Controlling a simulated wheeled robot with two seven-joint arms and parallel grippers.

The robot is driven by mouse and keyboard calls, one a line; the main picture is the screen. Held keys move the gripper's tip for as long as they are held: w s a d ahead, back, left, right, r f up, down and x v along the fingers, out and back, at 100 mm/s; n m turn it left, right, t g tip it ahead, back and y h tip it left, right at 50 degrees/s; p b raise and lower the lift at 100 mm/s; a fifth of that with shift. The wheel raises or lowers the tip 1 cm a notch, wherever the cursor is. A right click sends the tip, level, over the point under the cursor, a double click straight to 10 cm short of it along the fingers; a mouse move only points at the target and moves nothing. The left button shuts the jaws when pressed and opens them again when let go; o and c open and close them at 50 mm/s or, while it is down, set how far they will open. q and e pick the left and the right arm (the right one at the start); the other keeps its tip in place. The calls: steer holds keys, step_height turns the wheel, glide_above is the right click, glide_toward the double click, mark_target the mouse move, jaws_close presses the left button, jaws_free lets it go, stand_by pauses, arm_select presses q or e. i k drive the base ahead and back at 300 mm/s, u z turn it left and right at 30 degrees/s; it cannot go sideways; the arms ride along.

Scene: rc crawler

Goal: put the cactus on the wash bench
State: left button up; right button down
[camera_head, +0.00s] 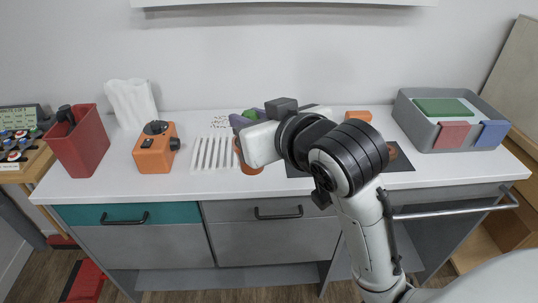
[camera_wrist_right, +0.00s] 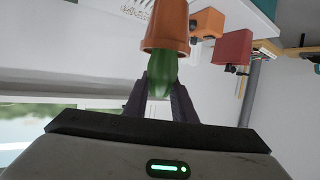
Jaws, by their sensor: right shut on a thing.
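The cactus (camera_wrist_right: 163,68) is green and stands out of a terracotta pot (camera_wrist_right: 167,25) in the right wrist view. My right gripper (camera_wrist_right: 160,88) has its two dark fingers on either side of the green part and is shut on it. In the head view my right arm reaches over the white-topped bench (camera_head: 190,186) and hides most of the cactus. A terracotta edge (camera_head: 248,168) shows below the white gripper body. I cannot tell whether the pot touches the bench top. My left gripper is not in view.
An orange box with a dark knob (camera_head: 155,153) and a red holder (camera_head: 80,145) stand at the left. White strips (camera_head: 211,153) lie beside the arm. A grey bin (camera_head: 422,132) with sponge-like blocks stands at the right. The front strip of the bench top is clear.

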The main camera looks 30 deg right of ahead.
mark_target(119, 170)
steer(key=u, duration=0.1)
steer(key=k, duration=0.6)
steer(key=u, duration=1.4)
steer(key=i, duration=1.35)
steer(key=z, duration=1.1)
steer(key=i, duration=0.7)
steer(key=z, duration=0.7)
